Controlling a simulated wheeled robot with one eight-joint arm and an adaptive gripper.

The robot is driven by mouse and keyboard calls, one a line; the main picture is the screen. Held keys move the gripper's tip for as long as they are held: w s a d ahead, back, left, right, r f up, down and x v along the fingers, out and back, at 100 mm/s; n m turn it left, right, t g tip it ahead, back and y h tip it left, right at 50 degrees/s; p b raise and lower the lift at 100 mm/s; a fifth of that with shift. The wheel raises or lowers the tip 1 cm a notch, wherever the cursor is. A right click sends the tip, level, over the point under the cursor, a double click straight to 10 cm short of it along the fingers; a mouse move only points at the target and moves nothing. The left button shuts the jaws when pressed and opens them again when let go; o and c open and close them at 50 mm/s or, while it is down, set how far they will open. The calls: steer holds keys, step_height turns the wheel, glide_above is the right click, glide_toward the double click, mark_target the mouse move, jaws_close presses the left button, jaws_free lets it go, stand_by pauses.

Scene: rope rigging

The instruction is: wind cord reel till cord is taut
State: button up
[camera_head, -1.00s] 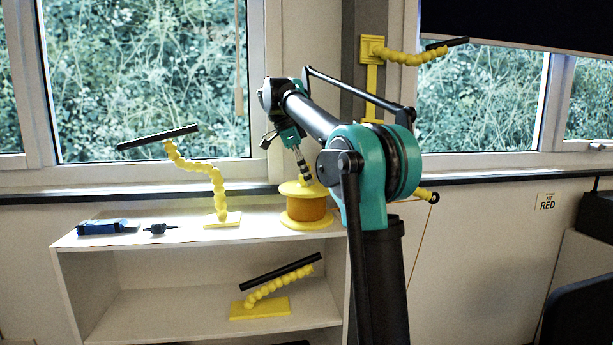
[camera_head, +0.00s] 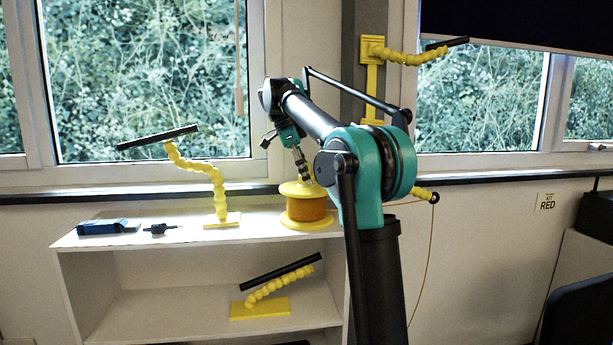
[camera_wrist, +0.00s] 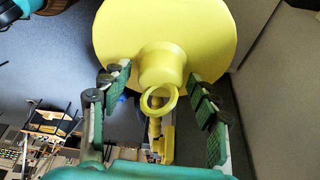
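The yellow reel (camera_head: 306,207), wound with orange cord, stands upright on the shelf top. In the wrist view its round yellow top (camera_wrist: 120,35) carries a short central knob (camera_wrist: 162,68). My gripper (camera_wrist: 160,78) points at the reel top, with its green-padded fingers spread on either side of the knob. I see no clear grip on the knob. It also shows just above the reel in the head view (camera_head: 305,175). A thin cord (camera_head: 432,245) hangs in a curve from a yellow arm (camera_head: 424,194) with a black end, right of my elbow. My arm hides part of the cord's path.
A yellow jointed stand (camera_head: 218,195) with a black rod, a blue box (camera_head: 103,227) and a small dark tool (camera_head: 160,229) are left of the reel. Another jointed stand (camera_head: 262,305) is on the lower shelf. A yellow bracket (camera_head: 372,50) is on the window post.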

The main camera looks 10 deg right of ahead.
steer(key=v, duration=1.2)
stand_by(0.3)
